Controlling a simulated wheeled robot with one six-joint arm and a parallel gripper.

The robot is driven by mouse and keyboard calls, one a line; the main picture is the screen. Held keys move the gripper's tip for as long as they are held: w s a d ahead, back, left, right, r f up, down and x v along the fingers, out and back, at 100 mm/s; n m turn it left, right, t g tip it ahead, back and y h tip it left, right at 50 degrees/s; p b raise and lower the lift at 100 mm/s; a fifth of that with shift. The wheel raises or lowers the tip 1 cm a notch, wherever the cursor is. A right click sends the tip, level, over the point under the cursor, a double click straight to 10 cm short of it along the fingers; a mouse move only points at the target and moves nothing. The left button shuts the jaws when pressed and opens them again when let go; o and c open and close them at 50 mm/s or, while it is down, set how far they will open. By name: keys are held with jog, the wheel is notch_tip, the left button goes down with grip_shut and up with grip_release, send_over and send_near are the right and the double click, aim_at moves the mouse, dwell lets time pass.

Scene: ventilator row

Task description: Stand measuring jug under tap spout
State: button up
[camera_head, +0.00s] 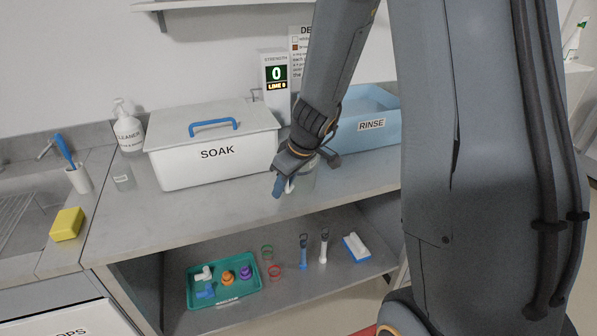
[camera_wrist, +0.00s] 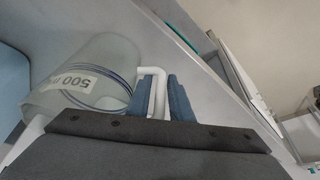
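The clear measuring jug (camera_wrist: 85,75), with a "500" label, blue bands and a white handle (camera_wrist: 153,85), fills the left of the wrist view. In the head view it is mostly hidden behind my gripper (camera_head: 283,187), over the counter between the SOAK box and the RINSE tub. The blue fingers of my gripper (camera_wrist: 160,98) are closed around the handle, one on each side. I cannot tell whether the jug touches the counter. A small grey tap spout (camera_head: 256,95) shows behind the SOAK box beside the strength display. Another tap (camera_head: 47,148) stands at the sink.
The white SOAK box (camera_head: 210,172) with a blue-handled lid and the blue RINSE tub (camera_head: 388,135) flank the gripper. A cleaner bottle (camera_head: 128,130), small beaker (camera_head: 123,178) and yellow sponge (camera_head: 67,224) stand left. The shelf below holds a green tray (camera_head: 232,294). The front counter (camera_head: 150,222) is clear.

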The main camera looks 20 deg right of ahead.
grip_shut()
jog(key=shift+r, duration=0.1)
